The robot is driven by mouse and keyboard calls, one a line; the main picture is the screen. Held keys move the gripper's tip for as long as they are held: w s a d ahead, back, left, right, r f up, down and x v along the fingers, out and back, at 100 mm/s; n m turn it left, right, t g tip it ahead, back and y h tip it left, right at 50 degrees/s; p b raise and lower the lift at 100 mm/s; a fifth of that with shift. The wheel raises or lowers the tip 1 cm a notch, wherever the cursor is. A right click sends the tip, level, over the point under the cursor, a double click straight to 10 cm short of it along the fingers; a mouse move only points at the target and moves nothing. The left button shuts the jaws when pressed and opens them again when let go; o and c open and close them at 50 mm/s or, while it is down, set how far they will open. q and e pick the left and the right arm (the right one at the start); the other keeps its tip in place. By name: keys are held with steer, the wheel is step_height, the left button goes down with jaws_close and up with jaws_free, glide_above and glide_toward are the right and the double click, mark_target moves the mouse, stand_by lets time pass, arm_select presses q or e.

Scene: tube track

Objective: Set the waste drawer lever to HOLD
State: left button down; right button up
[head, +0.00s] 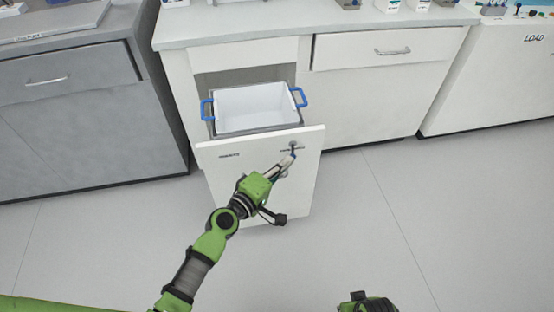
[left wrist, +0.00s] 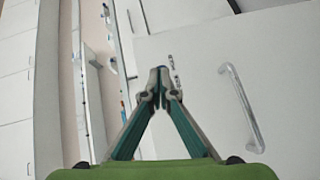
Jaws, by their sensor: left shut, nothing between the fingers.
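The waste drawer (head: 215,180) is pulled out of the white cabinet, with its front panel facing me. A small lever with a blue part (head: 293,150) is at the upper right of that front, beside small dark lettering. My left gripper (head: 291,160) is shut and empty, its fingertips at or very near the lever; I cannot tell whether they touch. In the left wrist view the shut fingertips (left wrist: 160,82) are in front of the white panel, near small dark labels (left wrist: 173,68). The lever's exact setting is too small to read.
A white bin (head: 255,108) with blue handles sits in the open drawer. A grey cabinet (head: 70,110) stands at left, and a white unit marked LOAD (head: 490,80) at right. Part of my right arm shows at the bottom edge. The floor (head: 400,220) at right is clear.

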arm_select(q)
steer(key=shift+s+d, duration=0.1)
steer(key=shift+d, duration=1.4)
